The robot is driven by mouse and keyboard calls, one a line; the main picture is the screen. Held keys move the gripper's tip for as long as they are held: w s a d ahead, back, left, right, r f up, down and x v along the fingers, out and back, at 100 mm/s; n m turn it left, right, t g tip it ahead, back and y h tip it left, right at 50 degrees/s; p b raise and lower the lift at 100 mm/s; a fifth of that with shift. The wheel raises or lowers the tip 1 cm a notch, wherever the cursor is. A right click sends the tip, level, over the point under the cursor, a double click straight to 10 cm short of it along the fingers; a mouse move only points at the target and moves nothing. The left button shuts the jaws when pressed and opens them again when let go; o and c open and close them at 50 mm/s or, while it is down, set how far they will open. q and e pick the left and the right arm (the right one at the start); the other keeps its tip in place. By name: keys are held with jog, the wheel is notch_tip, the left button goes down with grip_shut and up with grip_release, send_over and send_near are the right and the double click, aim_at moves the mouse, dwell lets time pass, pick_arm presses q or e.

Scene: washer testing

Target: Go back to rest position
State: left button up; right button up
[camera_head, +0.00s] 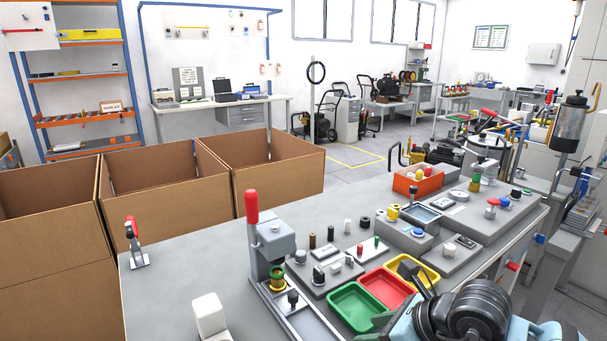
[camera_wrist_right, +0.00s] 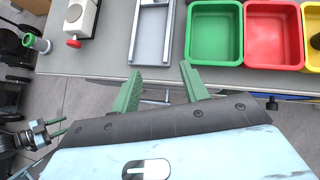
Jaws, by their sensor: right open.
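My right gripper (camera_wrist_right: 160,88) has two green fingers, spread apart with nothing between them. It hangs at the front edge of the grey workbench (camera_wrist_right: 115,60), before the green tray (camera_wrist_right: 214,62) and a metal frame (camera_wrist_right: 152,40). In the head view my right arm comes in at the bottom right, close to the trays, and its fingers are mostly hidden.
Green (camera_head: 355,309), red (camera_head: 387,289) and yellow trays lie side by side on the bench. A press with a red handle (camera_head: 252,206) stands left of them. Several open cardboard boxes (camera_head: 165,172) stand behind the bench. The bench's left part is mostly clear.

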jog(key=s+a+r+m+g+y+p, duration=0.1)
jog(key=s+a+m+y+p, duration=0.2)
jog(key=s+a+m+y, duration=0.55)
jog(key=s+d+f+m+t+h+p, duration=0.2)
jog(key=s+d+f+m+t+h, duration=0.35)
jog(key=m, duration=0.85)
jog(key=s+d+f+m+t+h+p, duration=0.3)
jog(key=s+d+f+m+t+h, duration=0.25)
jog(key=m, duration=0.75)
pick_arm(q)
jog(key=w+a+r+t+p, duration=0.1)
jog(key=w+r+t, duration=0.1)
jog(key=w+r, duration=0.4)
notch_tip(320, 180, up, 6)
jog(key=shift+w+f+p, duration=0.2)
jog(key=shift+p, duration=0.2)
pick_arm(e)
jog(key=s+d+f+m+g+h, duration=0.1)
jog(key=s+d+f+m+g, duration=0.1)
jog(key=s, duration=0.6)
jog(key=s+d+f+m+g+h, duration=0.1)
jog(key=s+d+f+m+g, duration=0.1)
jog(key=s+f+m+g, duration=0.3)
jog(key=s+f+m, duration=0.1)
jog(key=s+f, duration=0.1)
jog(key=s, duration=0.2)
jog(key=shift+d+f, duration=0.4)
